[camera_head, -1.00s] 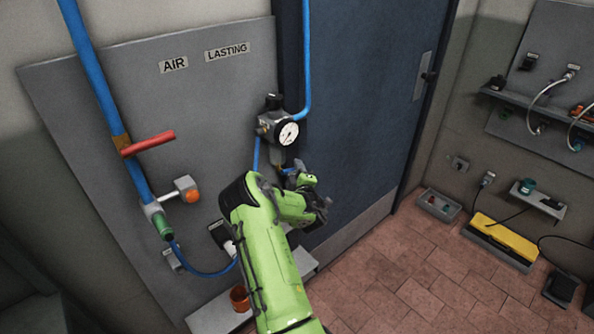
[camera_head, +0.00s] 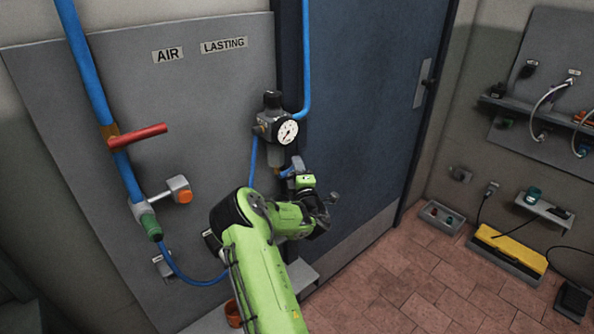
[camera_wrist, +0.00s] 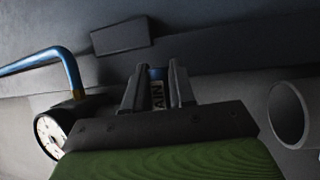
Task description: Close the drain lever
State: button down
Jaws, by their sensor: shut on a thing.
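The blue drain lever (camera_head: 288,172) sits just below the filter-regulator (camera_head: 275,130) with its round gauge (camera_head: 288,132). My gripper (camera_head: 296,167) is at the lever, and my green wrist hides part of that area. In the wrist view my gripper (camera_wrist: 156,84) is shut on the lever; a small blue part of the lever (camera_wrist: 156,72) shows between the two dark fingers. The lever's exact angle is hard to tell.
A red handle (camera_head: 140,137) and an orange-ended valve (camera_head: 180,191) are on the blue pipe (camera_head: 93,80) at left. A dark blue door (camera_head: 355,100) is behind the regulator. An orange cup (camera_head: 234,313) stands low near my arm. Brick floor at right is partly open.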

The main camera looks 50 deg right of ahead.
jog(key=c, duration=1)
grip_release()
jog(key=shift+c, duration=0.2)
jog(key=b+v, duration=0.1)
jog(key=v, duration=1.4)
jog(key=shift+s+a+b, duration=0.2)
jog(key=shift+s+b, duration=0.1)
jog(key=shift+s, duration=0.05)
jog(key=shift+f, duration=0.1)
